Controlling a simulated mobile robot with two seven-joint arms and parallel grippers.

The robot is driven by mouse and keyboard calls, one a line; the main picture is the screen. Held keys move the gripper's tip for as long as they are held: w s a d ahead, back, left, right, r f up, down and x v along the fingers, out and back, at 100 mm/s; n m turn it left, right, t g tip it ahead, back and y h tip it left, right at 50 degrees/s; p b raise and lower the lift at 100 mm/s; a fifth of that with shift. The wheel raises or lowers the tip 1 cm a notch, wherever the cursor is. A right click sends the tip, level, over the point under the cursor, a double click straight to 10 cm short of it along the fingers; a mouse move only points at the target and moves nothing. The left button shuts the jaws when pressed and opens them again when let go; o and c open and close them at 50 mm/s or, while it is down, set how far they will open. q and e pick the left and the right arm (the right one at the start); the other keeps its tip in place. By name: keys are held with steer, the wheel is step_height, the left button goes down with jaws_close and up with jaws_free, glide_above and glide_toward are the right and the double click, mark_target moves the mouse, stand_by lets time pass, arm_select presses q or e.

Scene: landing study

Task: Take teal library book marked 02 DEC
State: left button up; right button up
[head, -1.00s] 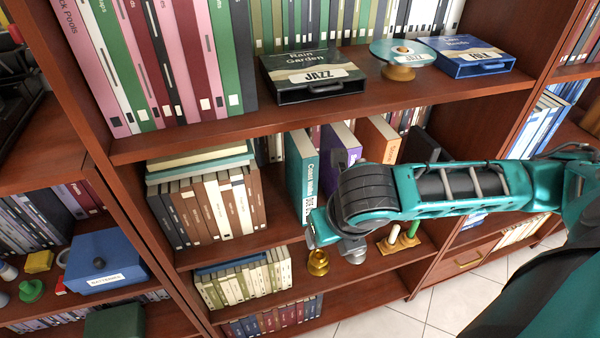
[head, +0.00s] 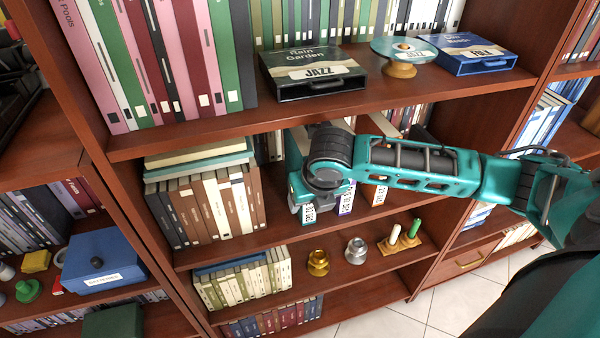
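The teal book (head: 308,214) stands upright on the middle shelf, its lower spine label showing below my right gripper and most of its spine hidden. A purple book (head: 347,199) and an orange book (head: 380,194) stand to its right, partly covered by my arm. My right gripper (head: 304,191), on the teal arm from the right, is in front of the teal book's spine. Its fingers are hidden behind the wrist, so I cannot tell whether they are open or touch the book. My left gripper is not in view.
A row of brown, white and black books (head: 208,208) stands left of the teal book. Below are a gold knob-like object (head: 318,262), a silver one (head: 356,250) and candle-like pegs (head: 404,238).

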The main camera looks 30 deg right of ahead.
steer(key=shift+f+p, duration=0.25)
steer(key=shift+p, duration=0.15)
stand_by(0.7)
jaws_close()
steer(key=shift+r, duration=0.1)
stand_by(0.4)
